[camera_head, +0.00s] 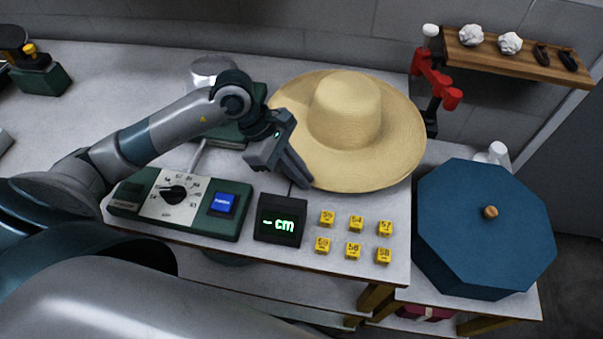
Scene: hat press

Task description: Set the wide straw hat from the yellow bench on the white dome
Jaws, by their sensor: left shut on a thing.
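The wide straw hat (346,108) is crown up at the back right of the white-topped table, its brim reaching the table's right edge. My left gripper (297,172) is shut on the front-left part of its brim. What lies under the hat is hidden, so I cannot tell whether it touches anything below. A pale rounded object (208,68), possibly the white dome, shows partly behind my left arm; a green base is near it. I cannot make out a yellow bench. My right gripper is not in view.
A green dial box (172,195) with a blue button, a small "cm" display (279,222) and several yellow numbered cubes (355,225) sit in front of the hat. A blue octagonal box (485,230) stands at right. A red stand (435,80) and wooden shelf (515,57) are behind.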

